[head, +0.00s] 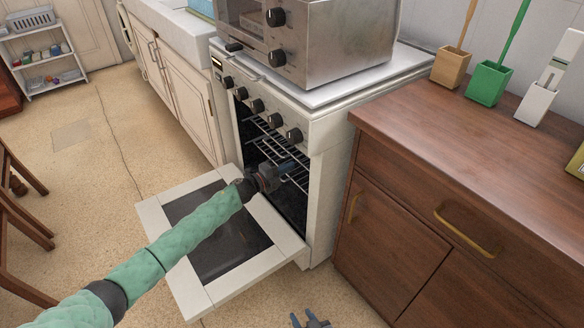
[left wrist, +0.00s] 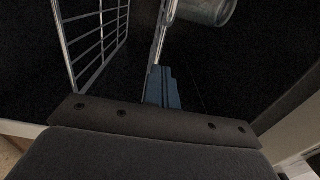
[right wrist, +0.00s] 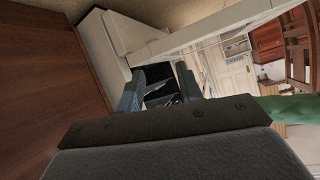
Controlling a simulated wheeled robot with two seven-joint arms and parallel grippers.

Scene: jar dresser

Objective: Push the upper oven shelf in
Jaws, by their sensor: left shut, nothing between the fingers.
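The white oven (head: 325,150) stands with its door (head: 185,290) folded down. Inside are wire shelves; the upper oven shelf (head: 262,123) shows high in the opening, behind the front bars. My left gripper (head: 288,166) is shut and empty, reaching into the opening below the upper shelf, by a lower wire rack (head: 299,181). In the left wrist view, a wire rack (left wrist: 97,42) is to the left of the shut fingers (left wrist: 160,85), and a metal rail passes close to their tips; contact cannot be told. My right gripper (head: 311,320) is open and empty, low in front of the cabinet.
A metal toaster oven (head: 335,45) stands on top of the oven. A wooden cabinet (head: 390,215) is close on the right. The lowered door lies under my left arm. A grey metal cylinder (left wrist: 208,10) shows in the left wrist view.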

